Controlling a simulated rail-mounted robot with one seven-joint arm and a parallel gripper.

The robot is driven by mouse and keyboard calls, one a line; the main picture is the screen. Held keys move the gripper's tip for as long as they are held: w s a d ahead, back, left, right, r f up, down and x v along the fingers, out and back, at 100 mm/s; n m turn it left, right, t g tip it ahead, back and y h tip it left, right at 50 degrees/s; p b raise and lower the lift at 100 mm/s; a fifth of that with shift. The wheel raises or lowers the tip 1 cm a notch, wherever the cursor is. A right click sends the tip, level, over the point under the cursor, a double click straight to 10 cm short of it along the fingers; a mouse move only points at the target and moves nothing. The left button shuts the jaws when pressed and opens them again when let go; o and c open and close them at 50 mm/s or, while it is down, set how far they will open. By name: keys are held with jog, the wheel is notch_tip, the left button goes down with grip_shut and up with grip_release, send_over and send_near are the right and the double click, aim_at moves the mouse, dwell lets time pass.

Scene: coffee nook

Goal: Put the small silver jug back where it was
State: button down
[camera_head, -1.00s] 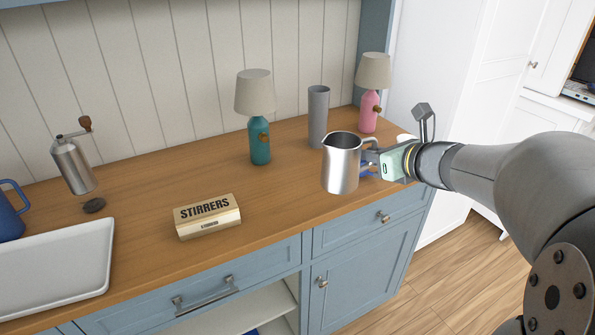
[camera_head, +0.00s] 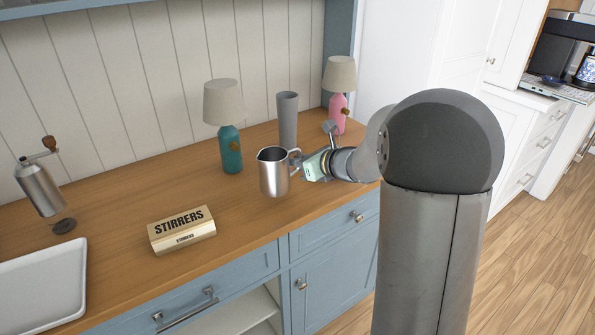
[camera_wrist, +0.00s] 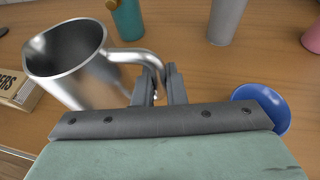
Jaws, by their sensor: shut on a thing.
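The small silver jug (camera_head: 273,174) is upright at the right part of the wooden counter, in front of the grey cylinder. I cannot tell whether its base touches the counter. My gripper (camera_head: 301,166) comes from the right and is shut on the jug's handle. In the wrist view the jug (camera_wrist: 70,62) is at the left, its open mouth visible and looking empty. There the fingers of my gripper (camera_wrist: 160,88) pinch the handle.
The teal lamp (camera_head: 230,150), grey cylinder (camera_head: 288,120) and pink lamp (camera_head: 337,112) stand behind the jug. A STIRRERS box (camera_head: 181,230) is to the left. A blue bowl (camera_wrist: 268,106) is right of my gripper. A grinder (camera_head: 40,188) and white tray (camera_head: 40,285) are far left.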

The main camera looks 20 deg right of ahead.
jog(key=shift+w+f, duration=0.2)
jog(key=shift+f, duration=0.1)
notch_tip(320, 180, down, 2)
jog(key=shift+w+a+f, duration=0.1)
jog(key=shift+w+f, duration=0.05)
jog(key=shift+f, duration=0.5)
jog(key=shift+f+b, duration=0.25)
jog(key=shift+b, duration=0.25)
jog(key=c, duration=1.5)
grip_release()
jog(key=shift+r, duration=0.1)
